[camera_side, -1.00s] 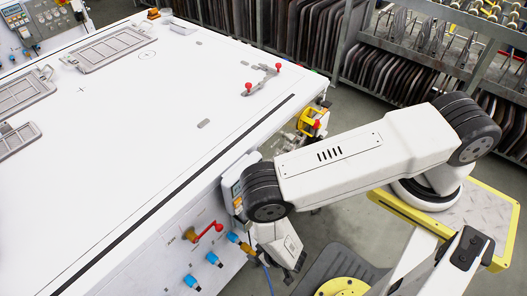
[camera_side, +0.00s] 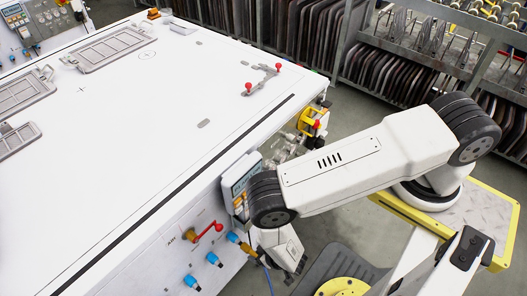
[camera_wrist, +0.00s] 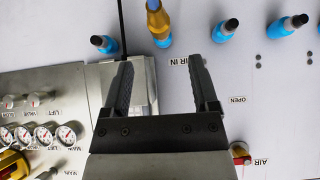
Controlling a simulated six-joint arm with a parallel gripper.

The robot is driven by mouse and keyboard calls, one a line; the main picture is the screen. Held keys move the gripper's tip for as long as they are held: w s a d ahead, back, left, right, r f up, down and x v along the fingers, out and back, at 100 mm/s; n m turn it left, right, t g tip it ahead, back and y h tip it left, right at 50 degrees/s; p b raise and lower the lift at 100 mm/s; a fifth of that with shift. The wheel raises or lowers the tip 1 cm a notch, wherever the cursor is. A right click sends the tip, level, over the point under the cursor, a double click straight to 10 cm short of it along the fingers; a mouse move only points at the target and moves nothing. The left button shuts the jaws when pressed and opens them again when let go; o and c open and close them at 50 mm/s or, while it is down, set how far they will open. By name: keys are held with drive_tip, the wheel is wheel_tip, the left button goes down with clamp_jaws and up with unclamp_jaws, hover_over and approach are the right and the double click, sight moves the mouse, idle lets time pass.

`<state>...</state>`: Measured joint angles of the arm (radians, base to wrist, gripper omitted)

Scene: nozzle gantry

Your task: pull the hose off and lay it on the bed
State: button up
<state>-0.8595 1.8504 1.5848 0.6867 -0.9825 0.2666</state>
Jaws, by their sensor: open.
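The hose's yellow coupling (camera_wrist: 158,20) sits on the blue fitting (camera_wrist: 162,41) beside the AIR IN label in the wrist view. In the side view the coupling (camera_side: 238,240) is on the front panel, with a thin blue hose (camera_side: 268,279) running down beside my wrist. The rest of the hose is hidden or out of frame. My gripper (camera_wrist: 159,65) is open and empty. Its fingertips point toward the coupling and stand apart from it. The bed (camera_side: 130,130) is the broad white table top, bare in its middle.
A red-handled valve (camera_side: 208,231) and more blue fittings (camera_side: 214,259) are on the panel. A control box (camera_side: 240,182) is close to my arm. Gauges (camera_wrist: 42,134) line the wrist view's left. Red-knobbed clamps (camera_side: 263,79) and grey frames (camera_side: 110,47) lie on the bed.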

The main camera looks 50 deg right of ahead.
sight(254, 254)
drive_tip(key=shift+x, duration=3.85)
clamp_jaws()
drive_tip(key=shift+s, duration=0.1)
drive_tip(key=shift+s, duration=0.35)
drive_tip(key=shift+s, duration=0.35)
drive_tip(key=shift+s, duration=0.35)
drive_tip(key=shift+s, duration=0.35)
